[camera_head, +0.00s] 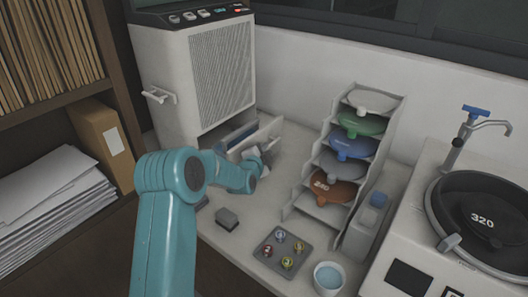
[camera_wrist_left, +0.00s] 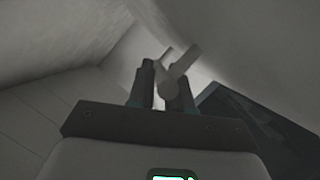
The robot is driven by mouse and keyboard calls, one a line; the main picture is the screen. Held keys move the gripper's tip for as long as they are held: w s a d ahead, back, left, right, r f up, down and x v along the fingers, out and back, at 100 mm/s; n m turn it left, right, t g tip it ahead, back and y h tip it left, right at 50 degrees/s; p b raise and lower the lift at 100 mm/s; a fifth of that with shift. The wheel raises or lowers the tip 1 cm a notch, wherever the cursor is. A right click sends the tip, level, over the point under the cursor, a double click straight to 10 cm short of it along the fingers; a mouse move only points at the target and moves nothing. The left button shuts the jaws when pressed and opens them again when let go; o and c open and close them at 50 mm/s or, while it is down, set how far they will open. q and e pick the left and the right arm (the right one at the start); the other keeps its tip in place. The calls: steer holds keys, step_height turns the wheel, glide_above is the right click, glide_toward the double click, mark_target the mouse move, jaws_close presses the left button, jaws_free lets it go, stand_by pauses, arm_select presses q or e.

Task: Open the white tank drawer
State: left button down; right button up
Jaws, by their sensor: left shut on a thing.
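The white tank drawer (camera_head: 268,133) is at the bottom of the white machine (camera_head: 175,80) with the grilled front. It stands partly out, with a dark gap and its inside showing behind the front panel. My left gripper (camera_head: 264,154) is at the drawer's front, partly hidden by my teal arm. In the left wrist view its two dark fingers (camera_wrist_left: 165,88) are shut on a light grey handle (camera_wrist_left: 182,64), close to a pale panel. My right gripper shows in neither view.
A rack of coloured discs (camera_head: 345,150) stands right of the drawer. A polishing machine (camera_head: 400,240) is at the right. Shelves (camera_head: 60,130) close off the left.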

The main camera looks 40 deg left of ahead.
arm_select(q)
steer(key=d+b, duration=0.2)
steer(key=d, duration=0.7)
steer(key=shift+w+d, duration=0.15)
steer(key=shift+w, duration=0.3)
steer(key=c, duration=1.1)
jaws_free()
steer(key=b+v, duration=0.2)
steer(key=v, duration=1.4)
steer(key=shift+s+d+r+b, duration=0.15)
steer(key=shift+b, duration=0.2)
